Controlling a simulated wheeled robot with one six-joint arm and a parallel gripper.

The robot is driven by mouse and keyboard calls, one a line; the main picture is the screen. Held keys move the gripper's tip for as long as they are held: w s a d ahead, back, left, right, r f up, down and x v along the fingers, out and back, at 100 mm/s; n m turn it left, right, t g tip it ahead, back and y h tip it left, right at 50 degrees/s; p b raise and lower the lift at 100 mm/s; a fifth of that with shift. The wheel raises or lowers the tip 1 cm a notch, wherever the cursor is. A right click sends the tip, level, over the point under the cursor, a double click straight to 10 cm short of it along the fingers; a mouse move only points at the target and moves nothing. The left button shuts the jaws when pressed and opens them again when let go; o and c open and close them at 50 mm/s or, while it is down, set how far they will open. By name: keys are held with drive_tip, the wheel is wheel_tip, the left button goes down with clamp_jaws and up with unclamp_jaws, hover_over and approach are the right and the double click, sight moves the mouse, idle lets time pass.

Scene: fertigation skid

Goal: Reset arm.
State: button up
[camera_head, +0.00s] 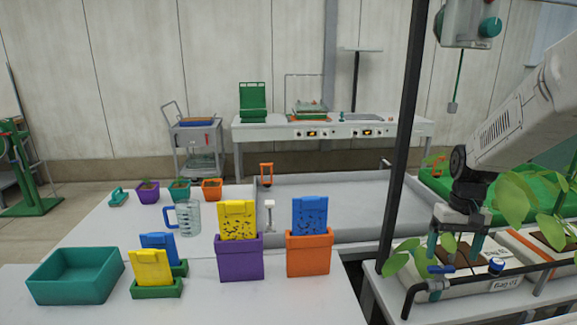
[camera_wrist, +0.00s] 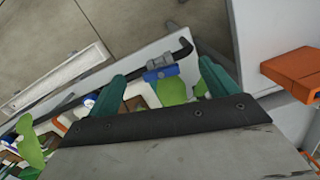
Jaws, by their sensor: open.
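My gripper (camera_head: 455,248) is at the right of the head view, pointing down over the planted grow bags. Its teal fingers are apart, with nothing visibly held between them. In the wrist view my gripper (camera_wrist: 162,72) also shows open. A blue valve piece (camera_wrist: 161,73) on a black pipe appears between and beyond the fingertips there. In the head view the blue valve (camera_head: 440,268) is just below the fingers; I cannot tell whether they touch it.
White grow bags (camera_head: 450,283) and a black pipe (camera_head: 535,262) lie under the arm. A dark post (camera_head: 402,130) stands left of it. The left bench holds a teal bin (camera_head: 75,290), a purple pot (camera_head: 240,262) and an orange pot (camera_head: 308,257). A control box (camera_head: 465,22) hangs above.

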drive_tip(key=s+a+r, duration=0.3)
drive_tip(key=s+a, duration=0.2)
drive_tip(key=s, duration=0.3)
drive_tip(key=s+a+r+n+t, duration=0.1)
drive_tip(key=s+a+r, duration=0.3)
drive_tip(key=s, duration=0.4)
drive_tip(key=s+a+r+n+t, duration=0.1)
drive_tip(key=s+a+r, duration=0.2)
drive_tip(key=s+a, duration=0.4)
drive_tip(key=shift+s+r, duration=0.4)
drive_tip(key=shift+s, duration=0.5)
